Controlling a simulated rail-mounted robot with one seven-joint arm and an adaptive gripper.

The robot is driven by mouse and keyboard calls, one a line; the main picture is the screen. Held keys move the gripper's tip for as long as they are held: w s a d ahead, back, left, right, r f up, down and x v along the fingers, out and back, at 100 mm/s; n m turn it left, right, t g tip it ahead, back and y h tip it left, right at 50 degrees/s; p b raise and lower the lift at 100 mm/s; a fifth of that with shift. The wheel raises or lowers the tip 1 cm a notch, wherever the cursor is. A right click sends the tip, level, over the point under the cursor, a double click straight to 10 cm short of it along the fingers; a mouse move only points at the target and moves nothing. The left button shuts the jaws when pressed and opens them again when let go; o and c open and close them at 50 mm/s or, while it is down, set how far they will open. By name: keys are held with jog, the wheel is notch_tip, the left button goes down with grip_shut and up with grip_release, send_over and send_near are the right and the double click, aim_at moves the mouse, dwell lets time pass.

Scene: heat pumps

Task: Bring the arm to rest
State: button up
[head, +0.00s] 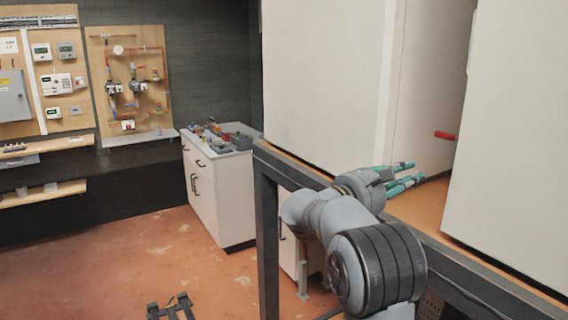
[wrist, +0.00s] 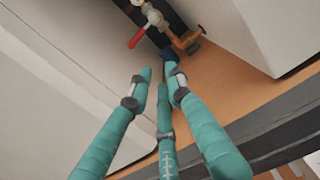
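My gripper (head: 415,172) has teal fingers and is at the end of my outstretched arm, above the wooden bench top and in front of the gap between two white cabinets. The wrist view shows its fingers (wrist: 158,77) spread a little apart with nothing between them. They point toward a valve with a red handle (wrist: 137,39), which lies beyond the fingertips and is not touched. The red handle also shows in the head view (head: 445,135), right of the gripper.
A large white cabinet (head: 325,80) stands left of the gap and another (head: 515,140) to the right. A dark metal frame (head: 268,235) edges the bench. A copper-coloured pipe (wrist: 186,41) is by the valve. The floor (head: 120,265) at left is mostly clear.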

jog(key=r+p+v, duration=0.1)
jog(key=v, duration=0.8)
jog(key=w+a+p+x, duration=0.1)
jog(key=p+x, duration=0.5)
jog(key=x, duration=1.7)
jog(key=shift+w+a+r+p, duration=0.2)
jog(key=shift+w+r+p, duration=0.2)
jog(key=shift+w, duration=0.2)
